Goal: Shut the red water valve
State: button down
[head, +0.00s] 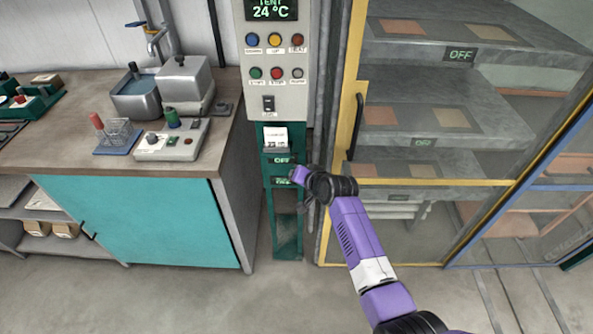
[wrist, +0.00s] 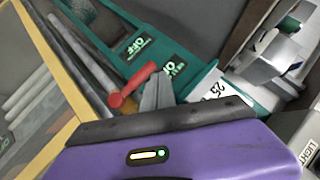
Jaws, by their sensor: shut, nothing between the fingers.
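The red water valve (wrist: 132,85) shows in the wrist view as a short red lever with a rounded end, in front of the green stand (wrist: 185,62). My gripper (wrist: 158,88) is shut and empty, its grey fingers just right of the red lever. I cannot tell whether they touch it. In the head view my gripper (head: 305,199) is in front of the green stand (head: 288,235), below the control panel. The valve is not visible there; my arm's wrist is near that spot.
The control panel (head: 275,100) with several buttons is above the stand. A glass-doored cabinet with a yellow frame (head: 352,130) stands close on the right. The floor in front is clear.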

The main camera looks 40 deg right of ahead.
jog(key=s+a+r, duration=0.2)
jog(key=s+r, duration=0.1)
jog(key=r, duration=0.2)
jog(key=s+a+r+p, duration=0.1)
jog(key=s+a+r, duration=0.1)
jog(key=r, duration=0.3)
jog(key=shift+s+r, duration=0.4)
jog(key=s+r+n+t+h, duration=0.2)
jog(key=s+r+n+t, duration=0.15)
jog(key=r, duration=0.35)
jog(key=s+a+n+y, duration=0.1)
jog(key=s+a, duration=0.3)
jog(key=s, duration=0.9)
jog(key=s+a+n+y, duration=0.1)
jog(key=s+a+n, duration=0.2)
jog(key=s, duration=1.1)
jog(key=s+a+n+y+b, duration=0.1)
jog(key=s+a, duration=0.5)
jog(key=s, duration=0.7)
jog(key=shift+s+n, duration=0.25)
jog(key=shift+n, duration=0.6)
